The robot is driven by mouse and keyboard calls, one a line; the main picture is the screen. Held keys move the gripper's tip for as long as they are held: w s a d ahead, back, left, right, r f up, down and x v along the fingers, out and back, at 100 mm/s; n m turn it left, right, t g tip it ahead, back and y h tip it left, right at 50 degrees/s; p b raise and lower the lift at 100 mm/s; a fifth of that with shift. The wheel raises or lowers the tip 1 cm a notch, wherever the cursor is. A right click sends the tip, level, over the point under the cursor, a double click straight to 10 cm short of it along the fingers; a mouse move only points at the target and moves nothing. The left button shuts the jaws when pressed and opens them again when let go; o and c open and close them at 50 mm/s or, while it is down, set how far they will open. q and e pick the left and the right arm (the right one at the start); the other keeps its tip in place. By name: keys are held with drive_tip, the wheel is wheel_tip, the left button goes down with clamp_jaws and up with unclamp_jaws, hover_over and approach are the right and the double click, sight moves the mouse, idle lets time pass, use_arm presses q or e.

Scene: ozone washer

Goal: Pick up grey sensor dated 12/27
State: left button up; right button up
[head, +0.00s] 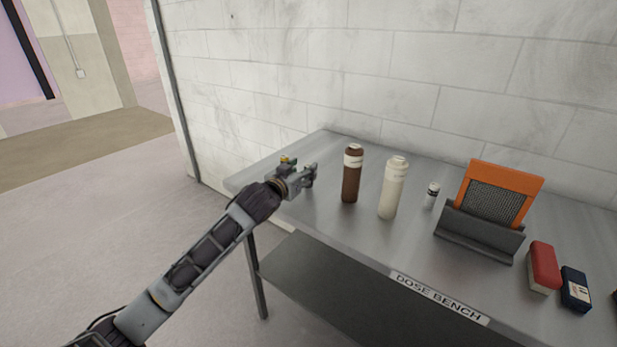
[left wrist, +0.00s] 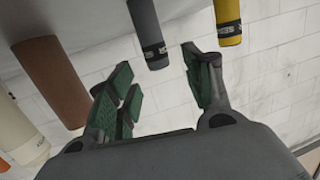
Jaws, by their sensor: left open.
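A grey cylinder (left wrist: 148,28) with a dark band of white lettering, probably the grey sensor, shows in the left wrist view. It is ahead of my open left gripper (left wrist: 160,88), in line with the gap between the green-padded fingers and apart from them. I cannot read a date on it. In the head view my left gripper (head: 309,174) is over the left end of the bench and hides most or all of this cylinder. A yellow cylinder (left wrist: 228,22) with a similar band stands beside it; its top shows behind my gripper in the head view (head: 285,159). My right gripper is not in view.
On the grey bench (head: 330,220) stand a brown bottle (head: 351,178), a cream bottle (head: 392,190) and a small white vial (head: 432,195). Further right are an orange-framed panel (head: 503,186) in a dark holder, a red block (head: 543,266) and a navy block (head: 575,288). A block wall is behind.

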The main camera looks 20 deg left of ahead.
sight(309, 165)
use_arm(q)
drive_tip(key=shift+x, duration=1.1)
drive_tip(key=shift+w+d+f, duration=0.15)
drive_tip(key=shift+w+f, duration=0.1)
drive_tip(key=shift+w, duration=0.4)
drive_tip(key=shift+w+b, duration=0.3)
drive_tip(key=shift+w+d+f, duration=0.1)
drive_tip(key=shift+w, duration=0.15)
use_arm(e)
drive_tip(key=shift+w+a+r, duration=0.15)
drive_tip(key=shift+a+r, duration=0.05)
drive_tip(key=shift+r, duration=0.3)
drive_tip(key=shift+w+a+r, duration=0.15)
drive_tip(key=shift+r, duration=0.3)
use_arm(q)
drive_tip(key=shift+c, duration=0.4)
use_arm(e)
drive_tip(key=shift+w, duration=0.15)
use_arm(q)
clamp_jaws()
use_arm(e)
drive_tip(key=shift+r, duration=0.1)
